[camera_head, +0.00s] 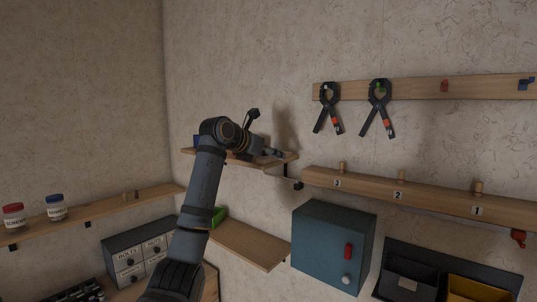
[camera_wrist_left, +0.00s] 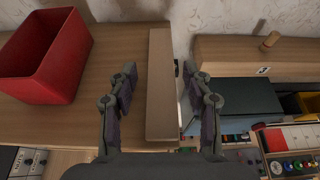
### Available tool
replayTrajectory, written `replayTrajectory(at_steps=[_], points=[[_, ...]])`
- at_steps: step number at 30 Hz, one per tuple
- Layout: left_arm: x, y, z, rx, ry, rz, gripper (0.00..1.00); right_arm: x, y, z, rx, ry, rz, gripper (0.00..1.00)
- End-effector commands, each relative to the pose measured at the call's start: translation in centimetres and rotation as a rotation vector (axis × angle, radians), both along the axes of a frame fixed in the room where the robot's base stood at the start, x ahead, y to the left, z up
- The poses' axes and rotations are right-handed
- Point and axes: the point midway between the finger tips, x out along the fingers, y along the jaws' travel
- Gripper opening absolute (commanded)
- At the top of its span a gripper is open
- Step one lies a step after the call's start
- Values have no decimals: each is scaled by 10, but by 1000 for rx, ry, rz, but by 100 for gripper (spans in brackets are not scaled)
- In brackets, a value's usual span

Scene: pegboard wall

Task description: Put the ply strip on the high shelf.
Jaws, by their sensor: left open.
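The ply strip (camera_wrist_left: 162,90), a pale flat wooden piece, lies along the right end of the high shelf (camera_wrist_left: 105,50) in the left wrist view. In the head view the same shelf (camera_head: 285,158) is on the wall behind my arm, and I cannot make out the strip there. My left gripper (camera_wrist_left: 160,72) is open, with one finger on each side of the strip. I cannot tell whether either finger touches it. In the head view the gripper is partly hidden by my wrist at the shelf. My right gripper is out of view.
A red bin (camera_wrist_left: 45,58) stands on the shelf left of the strip. A numbered peg rail (camera_head: 420,195) is to the right, with two clamps (camera_head: 328,108) hanging above. A blue cabinet (camera_head: 333,245) and a lower shelf (camera_head: 248,243) are below.

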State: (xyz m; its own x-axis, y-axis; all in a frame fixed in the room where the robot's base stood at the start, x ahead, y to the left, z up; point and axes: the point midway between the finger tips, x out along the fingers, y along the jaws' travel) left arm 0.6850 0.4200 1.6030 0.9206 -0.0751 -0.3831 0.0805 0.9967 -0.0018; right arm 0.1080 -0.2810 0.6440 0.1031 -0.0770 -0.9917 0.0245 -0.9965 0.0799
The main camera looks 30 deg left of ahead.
Motion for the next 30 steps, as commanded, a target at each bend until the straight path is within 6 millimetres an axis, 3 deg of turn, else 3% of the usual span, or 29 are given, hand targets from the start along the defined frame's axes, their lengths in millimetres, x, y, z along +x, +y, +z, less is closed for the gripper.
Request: replayTrajectory(at_steps=[1,5,10,15,21,30], points=[[0,0,5,0,-1,0,50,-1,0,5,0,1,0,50],[-13,1,2,1,-6,1,50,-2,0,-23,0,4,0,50],[-48,4,13,0,-9,0,50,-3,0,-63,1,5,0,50],[-85,7,32,0,-6,0,50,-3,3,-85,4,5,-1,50],[-108,9,46,0,-2,0,50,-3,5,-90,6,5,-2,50],[-111,9,49,0,0,0,50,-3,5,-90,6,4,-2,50]])
